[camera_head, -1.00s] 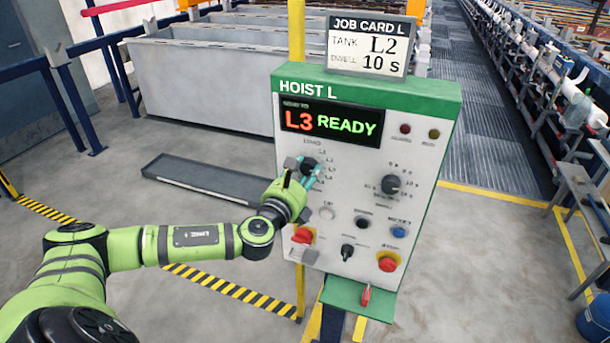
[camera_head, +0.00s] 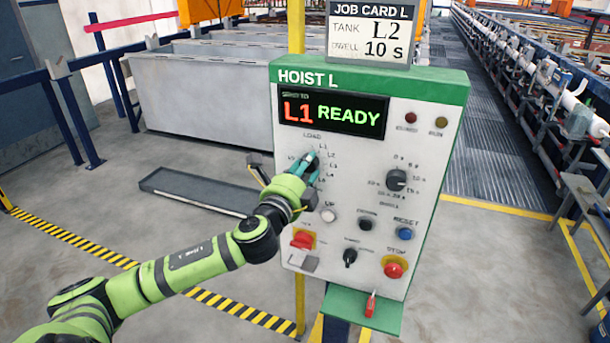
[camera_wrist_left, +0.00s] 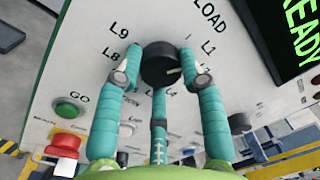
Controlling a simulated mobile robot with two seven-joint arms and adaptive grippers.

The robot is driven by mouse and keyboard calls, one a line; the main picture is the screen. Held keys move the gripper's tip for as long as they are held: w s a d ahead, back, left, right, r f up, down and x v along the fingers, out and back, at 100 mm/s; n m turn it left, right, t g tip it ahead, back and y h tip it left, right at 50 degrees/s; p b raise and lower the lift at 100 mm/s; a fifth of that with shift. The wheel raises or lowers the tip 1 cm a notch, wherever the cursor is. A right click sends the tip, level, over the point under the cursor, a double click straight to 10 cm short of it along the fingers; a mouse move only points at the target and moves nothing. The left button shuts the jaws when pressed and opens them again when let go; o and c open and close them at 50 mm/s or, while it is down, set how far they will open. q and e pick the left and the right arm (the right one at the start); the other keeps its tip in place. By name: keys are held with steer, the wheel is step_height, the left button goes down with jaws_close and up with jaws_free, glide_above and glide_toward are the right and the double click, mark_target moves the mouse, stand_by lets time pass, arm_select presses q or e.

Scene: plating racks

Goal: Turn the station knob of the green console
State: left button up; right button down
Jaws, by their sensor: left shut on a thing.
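The green-topped console (camera_head: 372,84), marked HOIST L, stands upright in the head view. Its display (camera_head: 333,115) reads L1 in red and READY in green. My left gripper (camera_head: 311,165) is shut on the station knob, its teal fingers covering most of the knob in the head view. In the left wrist view the black station knob (camera_wrist_left: 158,60) sits between my left gripper's fingertips (camera_wrist_left: 162,68), with labels LOAD, L1, L8 and L9 around it. A pale mark shows on the knob's right side. The job card (camera_head: 369,34) above reads tank L2, dwell 10 s.
The dwell knob (camera_head: 397,180), blue reset button (camera_head: 405,234), red stop button (camera_head: 394,268) and a small lower knob (camera_head: 350,257) are on the same face. Grey tanks (camera_head: 205,95) stand behind.

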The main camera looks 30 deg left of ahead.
arm_select(q)
steer(key=shift+r+n+y+b, duration=0.1)
steer(key=shift+n+y+b, duration=0.45)
steer(key=shift+n, duration=2.55)
steer(key=o, duration=1.1)
steer(key=shift+o, duration=0.2)
steer(key=v, duration=0.7)
steer(key=shift+s, duration=0.3)
